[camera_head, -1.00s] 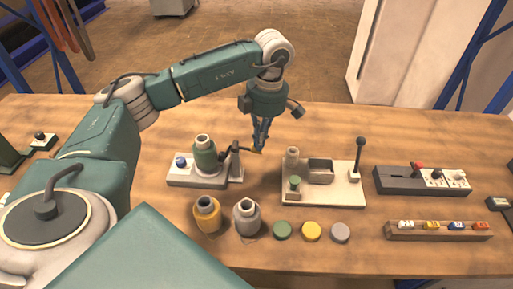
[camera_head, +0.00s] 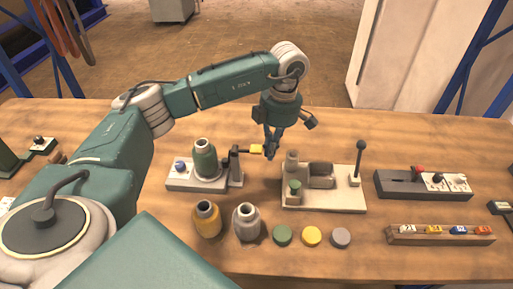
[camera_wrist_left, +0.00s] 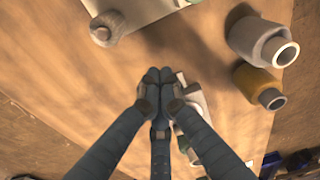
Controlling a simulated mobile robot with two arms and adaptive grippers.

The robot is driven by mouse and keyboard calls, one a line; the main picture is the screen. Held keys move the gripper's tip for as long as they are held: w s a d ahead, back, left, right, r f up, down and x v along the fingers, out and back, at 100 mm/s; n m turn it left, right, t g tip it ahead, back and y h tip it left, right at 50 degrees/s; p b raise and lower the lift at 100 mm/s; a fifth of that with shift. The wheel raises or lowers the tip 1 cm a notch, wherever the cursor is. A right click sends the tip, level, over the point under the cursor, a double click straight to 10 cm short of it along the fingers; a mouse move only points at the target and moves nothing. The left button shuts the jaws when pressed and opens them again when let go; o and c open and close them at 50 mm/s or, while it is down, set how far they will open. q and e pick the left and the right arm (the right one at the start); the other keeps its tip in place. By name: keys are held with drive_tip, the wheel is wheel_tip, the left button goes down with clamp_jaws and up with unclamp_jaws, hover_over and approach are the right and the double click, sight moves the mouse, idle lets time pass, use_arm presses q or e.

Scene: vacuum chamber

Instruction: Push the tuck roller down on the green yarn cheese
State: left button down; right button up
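The green yarn cheese (camera_head: 205,158) stands upright on a pale winding base (camera_head: 181,184) with a blue knob, left of centre in the head view. Beside it on the right rises a dark post (camera_head: 235,162). A dark arm with a yellow end piece (camera_head: 257,149) reaches right from this post, roughly level. The roller itself is too small to make out. My left gripper (camera_head: 272,157) is just right of the yellow piece, pointing down. In the left wrist view its fingertips (camera_wrist_left: 159,78) are together with nothing between them. My right gripper is not in view.
A pale tray (camera_head: 325,200) with a tall black lever stands right of my gripper. An ochre cone (camera_head: 207,218) and a grey cone (camera_head: 246,222) stand in front, beside green, yellow and grey discs. A switch box (camera_head: 423,184) and a block rack (camera_head: 438,234) lie further right.

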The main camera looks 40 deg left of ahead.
use_arm(q)
wheel_tip(320, 180, up, 12)
drive_tip(key=w, duration=0.1)
drive_tip(key=shift+w+d, duration=0.2)
drive_tip(key=shift+d, duration=0.2)
drive_tip(key=shift+f, duration=0.2)
idle(0.8)
